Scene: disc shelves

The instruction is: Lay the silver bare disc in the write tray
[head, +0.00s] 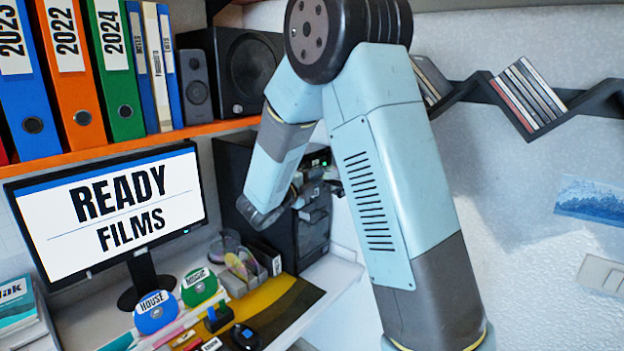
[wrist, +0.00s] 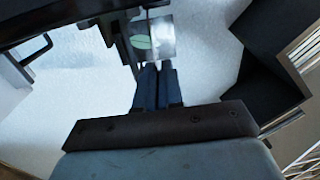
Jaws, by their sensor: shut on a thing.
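In the wrist view my gripper (wrist: 158,68) is shut, its two dark fingers close together. A shiny silver disc (wrist: 163,38) with a pale green patch shows just beyond the fingertips, and the fingers seem to hold its near edge. A dark part of a device lies close by the disc on its left; I cannot tell whether they touch. In the head view my arm reaches down to the black tower (head: 316,232) beside the monitor. My fingers and the disc are not clearly visible there, and I cannot make out the write tray.
The monitor (head: 112,207) reads READY FILMS. Labelled HOUSE (head: 155,312) and MUSIC (head: 199,287) round items and a rack of discs (head: 242,267) stand on the desk. An orange shelf (head: 130,146) with binders and speakers is above. A dark zigzag wall shelf (head: 470,92) is at right.

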